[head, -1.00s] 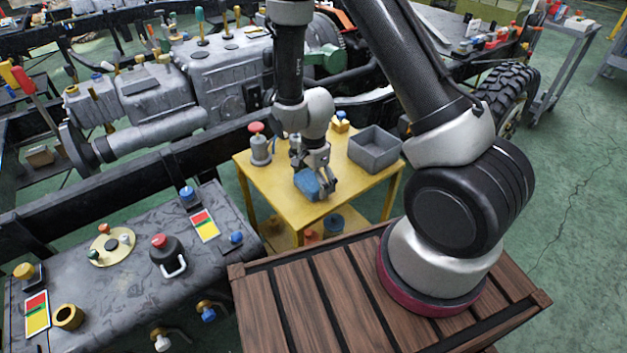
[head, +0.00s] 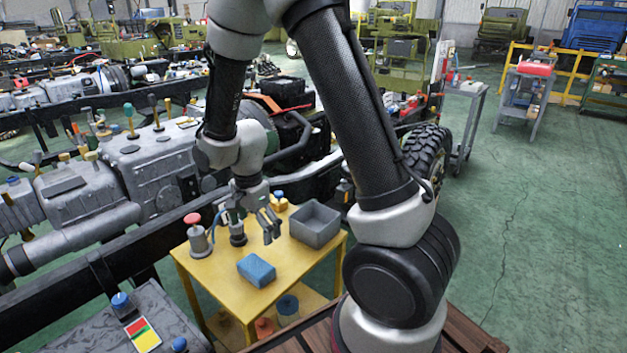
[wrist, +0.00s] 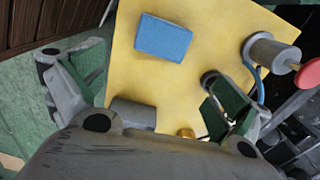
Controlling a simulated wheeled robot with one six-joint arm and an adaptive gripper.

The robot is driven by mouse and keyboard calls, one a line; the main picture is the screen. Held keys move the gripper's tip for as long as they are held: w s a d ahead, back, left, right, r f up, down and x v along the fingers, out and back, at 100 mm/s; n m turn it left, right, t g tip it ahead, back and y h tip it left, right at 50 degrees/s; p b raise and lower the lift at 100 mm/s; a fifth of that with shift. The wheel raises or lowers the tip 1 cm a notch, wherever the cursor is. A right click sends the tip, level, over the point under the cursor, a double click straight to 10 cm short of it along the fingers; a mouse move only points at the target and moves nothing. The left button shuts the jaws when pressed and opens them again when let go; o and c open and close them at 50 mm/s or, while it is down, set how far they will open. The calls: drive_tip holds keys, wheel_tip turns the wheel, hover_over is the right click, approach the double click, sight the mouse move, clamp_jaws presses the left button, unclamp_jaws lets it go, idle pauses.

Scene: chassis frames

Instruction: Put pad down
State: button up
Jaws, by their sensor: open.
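The pad is a blue block (head: 257,270) lying flat on the yellow table (head: 216,290), near its front edge. It also shows in the wrist view (wrist: 163,37), with bare yellow tabletop around it. My gripper (head: 250,228) is above the table, behind the pad and clear of it. In the wrist view its two fingers (wrist: 152,85) are spread wide with nothing between them.
A grey open bin (head: 316,224) stands at the table's right. A grey cylinder with a red knob (head: 198,236) stands at the left. A small yellow-and-blue item (head: 279,201) sits at the back. The table's front right is bare.

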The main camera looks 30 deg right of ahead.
drive_tip(key=s+d+r+n+t, duration=0.2)
drive_tip(key=s+d+r+n, duration=0.3)
drive_tip(key=r, duration=0.6)
drive_tip(key=s+d+r+n+t, duration=0.1)
drive_tip(key=s+d+r+n, duration=0.4)
drive_tip(key=r, duration=0.6)
drive_tip(key=s+d+r+n, duration=0.1)
drive_tip(key=s+n, duration=0.1)
drive_tip(key=s, duration=0.2)
drive_tip(key=s+d+r+n+t, duration=0.1)
drive_tip(key=s+d+r+n, duration=0.1)
drive_tip(key=s, duration=0.3)
drive_tip(key=shift+s+d+r, duration=0.2)
drive_tip(key=shift+d+r, duration=0.1)
